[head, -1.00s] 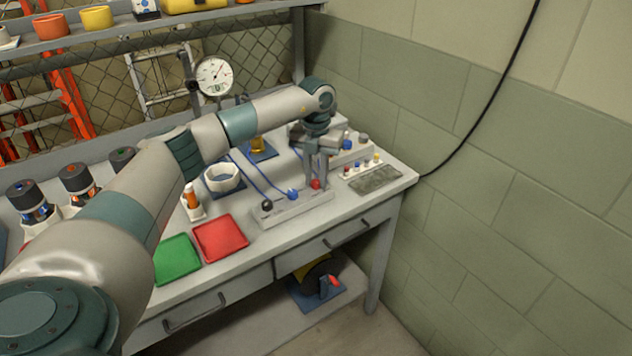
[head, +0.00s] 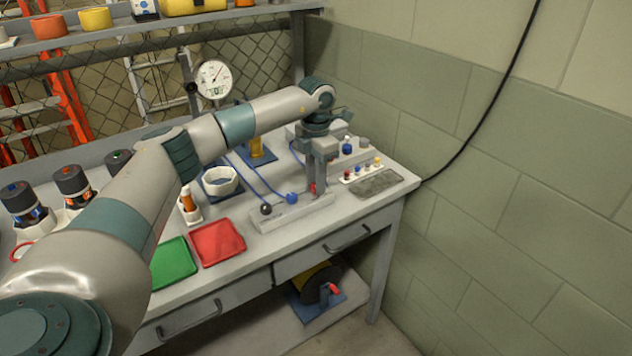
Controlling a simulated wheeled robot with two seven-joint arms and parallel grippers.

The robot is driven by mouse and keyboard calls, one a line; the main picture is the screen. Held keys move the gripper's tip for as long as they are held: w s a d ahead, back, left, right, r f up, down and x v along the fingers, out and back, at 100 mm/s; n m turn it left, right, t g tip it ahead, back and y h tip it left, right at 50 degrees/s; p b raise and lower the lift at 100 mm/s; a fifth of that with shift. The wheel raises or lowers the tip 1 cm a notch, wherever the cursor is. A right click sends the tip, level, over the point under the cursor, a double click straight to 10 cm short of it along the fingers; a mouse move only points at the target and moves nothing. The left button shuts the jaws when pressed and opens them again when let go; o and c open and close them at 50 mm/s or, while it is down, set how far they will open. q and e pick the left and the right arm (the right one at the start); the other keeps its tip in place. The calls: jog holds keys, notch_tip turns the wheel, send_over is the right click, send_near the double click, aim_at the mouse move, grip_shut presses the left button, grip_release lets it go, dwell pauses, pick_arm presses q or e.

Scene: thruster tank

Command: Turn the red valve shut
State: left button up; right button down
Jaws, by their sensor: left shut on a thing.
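The red valve (head: 313,189) is a small red knob at the right end of a pale manifold block (head: 290,217) on the bench. A black knob (head: 266,209) and a blue knob (head: 292,197) stand on the same block. My left gripper (head: 315,187) points straight down over the red valve and is shut on it. The fingers hide most of the knob, so its angle cannot be read. My right gripper is not in view.
A red tray (head: 217,242) and a green tray (head: 172,262) lie at the bench front. A dial gauge (head: 214,79) stands behind. A white ring-shaped part (head: 220,180) and small coloured knobs (head: 364,168) sit nearby. A wall closes off the right.

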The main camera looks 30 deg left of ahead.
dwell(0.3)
pick_arm(q)
jog(key=o, duration=1.1)
jog(key=shift+c, duration=0.2)
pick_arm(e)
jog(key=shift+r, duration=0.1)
pick_arm(q)
jog(key=shift+r, duration=0.1)
jog(key=shift+r, duration=0.5)
notch_tip(320, 180, up, 16)
jog(key=b, duration=0.2)
jog(key=shift+r+b, duration=0.15)
jog(key=shift+b, duration=0.2)
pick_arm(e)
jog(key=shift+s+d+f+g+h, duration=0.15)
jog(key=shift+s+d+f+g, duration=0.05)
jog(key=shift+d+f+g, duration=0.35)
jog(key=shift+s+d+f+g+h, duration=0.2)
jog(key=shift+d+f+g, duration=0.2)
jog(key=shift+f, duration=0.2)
